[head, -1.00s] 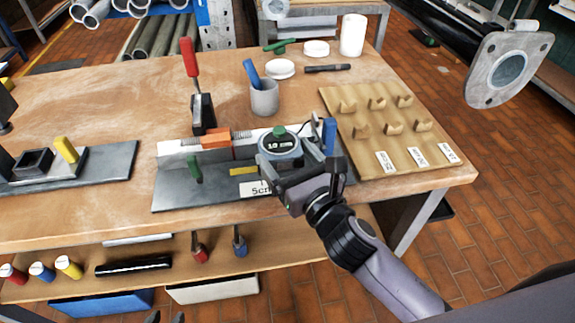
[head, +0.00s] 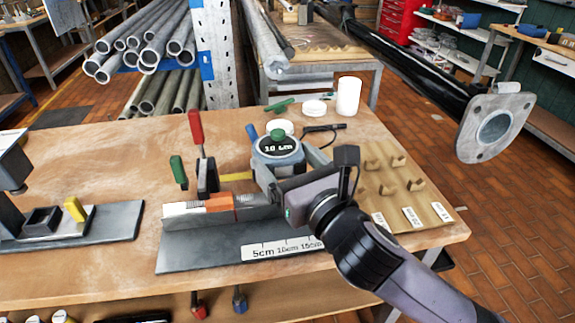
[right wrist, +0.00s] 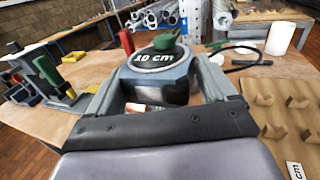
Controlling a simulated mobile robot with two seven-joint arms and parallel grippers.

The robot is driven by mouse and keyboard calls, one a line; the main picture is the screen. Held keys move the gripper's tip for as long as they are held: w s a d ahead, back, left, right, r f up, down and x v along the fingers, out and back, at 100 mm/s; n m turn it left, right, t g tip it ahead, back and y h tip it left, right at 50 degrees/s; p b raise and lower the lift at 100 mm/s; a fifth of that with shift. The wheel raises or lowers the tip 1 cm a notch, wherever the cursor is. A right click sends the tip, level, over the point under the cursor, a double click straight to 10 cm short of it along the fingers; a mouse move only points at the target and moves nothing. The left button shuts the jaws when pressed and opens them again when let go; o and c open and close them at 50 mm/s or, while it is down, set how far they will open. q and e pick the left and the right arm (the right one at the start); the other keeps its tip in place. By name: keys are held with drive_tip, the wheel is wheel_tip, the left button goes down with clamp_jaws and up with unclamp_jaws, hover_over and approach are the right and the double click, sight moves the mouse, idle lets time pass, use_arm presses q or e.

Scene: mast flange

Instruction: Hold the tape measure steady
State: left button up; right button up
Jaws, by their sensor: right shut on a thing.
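The tape measure (head: 277,147) is a round grey-blue case with a dark "10 cm" face and a green knob on top. It also shows in the right wrist view (right wrist: 157,75). My right gripper (head: 287,168) is shut on it, one finger on each side, and holds it above the bench. A yellow strip (head: 237,176) shows at its left, and an upright green tab (head: 178,172) stands further left in line with it. Whether they join is hidden behind the red-handled clamp (head: 197,128).
A grey fixture plate (head: 195,252) with a centimetre scale label (head: 283,248) and an orange block (head: 220,202) lies below the tape measure. A wooden board (head: 428,193) with pegs is at right. A white cylinder (head: 348,96) stands behind. A flanged mast (head: 495,128) juts in at right.

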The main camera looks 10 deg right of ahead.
drive_tip(key=shift+r, duration=0.1)
drive_tip(key=b, duration=0.8)
hover_over(287, 248)
drive_tip(key=shift+w+f, duration=0.1)
drive_tip(key=shift+f, duration=6.65)
wheel_tip(287, 248, down, 2)
drive_tip(key=shift+b, duration=0.85)
drive_tip(key=shift+f+b, duration=0.4)
drive_tip(key=shift+f, duration=0.3)
drive_tip(key=shift+f+b, duration=0.65)
drive_tip(key=shift+f, duration=0.65)
drive_tip(key=shift+f, duration=0.4)
